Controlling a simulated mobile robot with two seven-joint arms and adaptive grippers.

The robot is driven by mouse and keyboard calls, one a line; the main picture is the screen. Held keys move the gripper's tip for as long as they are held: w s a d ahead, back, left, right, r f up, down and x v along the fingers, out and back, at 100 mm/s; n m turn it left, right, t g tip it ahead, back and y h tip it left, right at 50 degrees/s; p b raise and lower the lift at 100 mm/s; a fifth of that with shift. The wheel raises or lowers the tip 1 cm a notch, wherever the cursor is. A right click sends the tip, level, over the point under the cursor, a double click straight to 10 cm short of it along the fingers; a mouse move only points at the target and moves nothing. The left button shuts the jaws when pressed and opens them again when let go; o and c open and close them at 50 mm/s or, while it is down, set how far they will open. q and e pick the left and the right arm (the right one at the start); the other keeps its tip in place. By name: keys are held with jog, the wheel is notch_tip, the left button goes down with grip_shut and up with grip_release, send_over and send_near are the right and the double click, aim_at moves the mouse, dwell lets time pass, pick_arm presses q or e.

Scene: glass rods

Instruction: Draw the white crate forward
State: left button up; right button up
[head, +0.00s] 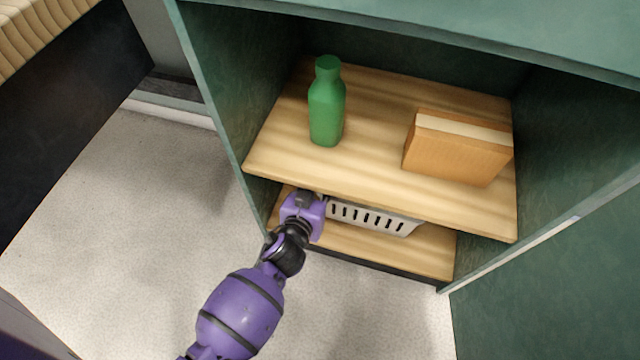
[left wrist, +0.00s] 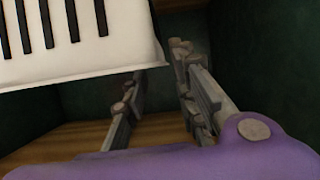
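The white crate (head: 372,217) with a slotted wall sits on the lower shelf, partly hidden under the upper shelf. My left gripper (head: 318,197) is at the crate's left end in the head view, its fingertips mostly hidden. In the left wrist view, the crate (left wrist: 82,70) fills the upper left. My left gripper (left wrist: 160,88) shows its two fingers apart near the crate's corner, one partly covered by the crate, the other to the right of it. I cannot tell whether either finger touches the crate. My right gripper is not in view.
The wooden upper shelf (head: 375,140) overhangs the crate and holds a green bottle (head: 327,105) and an orange-brown box (head: 458,148). The lower shelf (head: 425,262) has bare board in front of the crate. Green cabinet walls stand on both sides; the floor (head: 130,220) in front is clear.

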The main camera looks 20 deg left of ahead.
pick_arm(q)
jog(key=shift+w+f, duration=0.15)
jog(key=shift+w, duration=0.1)
jog(key=b+x, duration=0.3)
jog(key=x, duration=0.3)
jog(key=shift+f, duration=0.15)
jog(key=shift+w+f, duration=0.1)
jog(key=shift+w, duration=0.35)
jog(key=shift+c, duration=0.4)
grip_shut()
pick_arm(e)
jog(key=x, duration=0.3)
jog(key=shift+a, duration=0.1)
